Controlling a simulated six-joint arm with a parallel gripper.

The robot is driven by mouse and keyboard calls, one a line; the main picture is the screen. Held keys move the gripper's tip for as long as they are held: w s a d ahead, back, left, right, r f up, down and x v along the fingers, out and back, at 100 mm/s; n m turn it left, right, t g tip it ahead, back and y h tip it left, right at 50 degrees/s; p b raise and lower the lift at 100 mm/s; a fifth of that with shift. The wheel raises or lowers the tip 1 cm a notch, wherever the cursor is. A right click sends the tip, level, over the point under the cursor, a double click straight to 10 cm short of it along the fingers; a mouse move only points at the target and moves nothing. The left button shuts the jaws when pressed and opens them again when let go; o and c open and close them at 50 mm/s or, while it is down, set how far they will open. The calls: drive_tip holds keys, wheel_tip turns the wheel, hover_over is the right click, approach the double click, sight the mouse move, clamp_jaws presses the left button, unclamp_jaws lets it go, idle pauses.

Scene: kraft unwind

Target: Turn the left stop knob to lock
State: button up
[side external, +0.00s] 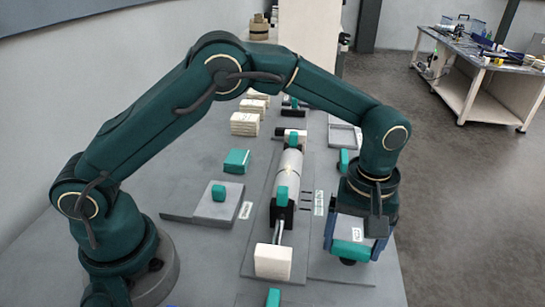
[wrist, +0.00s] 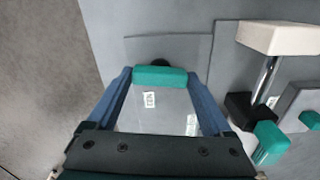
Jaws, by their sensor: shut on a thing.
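A teal bar-shaped knob (wrist: 160,77) lies crosswise between the blue fingertips of my gripper (wrist: 160,82), which is shut on it. A dark round part shows just behind the knob. In the side view my gripper (side external: 354,247) points down at the right of the bench, with the teal knob (side external: 351,252) low between its fingers. A pale plate with a label (wrist: 149,99) shows between the fingers in the wrist view; a second label (wrist: 191,124) is nearby. Lettering is too small to read. Whether this is the left stop knob, I cannot tell.
A pale roll (side external: 288,172) lies left of my gripper on a grey base. A cream block (side external: 272,261) on a metal rod stands at its near end, also in the wrist view (wrist: 279,38). Teal blocks (side external: 236,160) and cream blocks (side external: 245,123) sit further left.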

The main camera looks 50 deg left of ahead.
sight(351, 245)
drive_tip(key=shift+n, duration=0.5)
drive_tip(key=shift+r, duration=0.1)
drive_tip(key=o, duration=1.1)
drive_tip(key=shift+o, duration=0.2)
drive_tip(key=shift+r, duration=2.55)
drive_tip(key=s+a+r+t, duration=0.45)
drive_tip(key=a+r, duration=0.55)
drive_tip(key=r, duration=0.4)
drive_tip(key=s+a+f+m, duration=0.2)
drive_tip(key=s+f+m, duration=0.1)
drive_tip(key=s+m, duration=0.1)
drive_tip(key=s+a+f+m+t, duration=0.1)
drive_tip(key=s+a+f+m, duration=0.1)
drive_tip(key=s, duration=0.5)
drive_tip(key=shift+a+f+m, duration=0.35)
drive_tip(key=shift+f+m, duration=0.2)
drive_tip(key=shift+m, duration=0.65)
